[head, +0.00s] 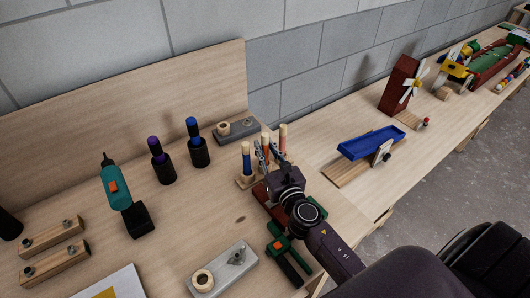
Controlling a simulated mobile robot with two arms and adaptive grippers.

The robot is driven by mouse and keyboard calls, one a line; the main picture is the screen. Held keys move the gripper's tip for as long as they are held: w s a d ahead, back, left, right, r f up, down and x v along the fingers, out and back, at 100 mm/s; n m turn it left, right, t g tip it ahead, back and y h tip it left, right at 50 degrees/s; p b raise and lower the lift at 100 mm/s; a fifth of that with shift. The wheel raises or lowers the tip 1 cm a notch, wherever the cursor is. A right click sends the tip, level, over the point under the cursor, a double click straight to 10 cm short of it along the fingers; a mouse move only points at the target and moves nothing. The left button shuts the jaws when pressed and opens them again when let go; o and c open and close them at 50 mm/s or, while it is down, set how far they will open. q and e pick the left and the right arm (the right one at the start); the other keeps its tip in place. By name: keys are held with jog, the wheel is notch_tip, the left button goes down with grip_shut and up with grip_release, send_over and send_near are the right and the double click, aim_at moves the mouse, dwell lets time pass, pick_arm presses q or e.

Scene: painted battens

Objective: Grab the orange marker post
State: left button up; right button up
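Three upright posts with pale tops stand in a small wooden holder (243,183) near the middle. The left post (246,159) is blue, the middle orange post (266,142) is the marker post, and the right post (283,138) is reddish-brown. My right gripper (266,153) reaches in from the lower right. Its two thin fingers stand apart on either side of the orange post. I see no clear grip on it, and the gripper hides the post's lower part. My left gripper is out of view.
Around the holder are a grey block with fittings (237,131), a green clamp-like tool (284,250) and another grey block (222,270). Dark bottles (198,151) and a teal drill (117,189) stand left. A blue tray (371,142) lies right. Bare bench shows left of the holder.

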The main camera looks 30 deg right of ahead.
grip_shut()
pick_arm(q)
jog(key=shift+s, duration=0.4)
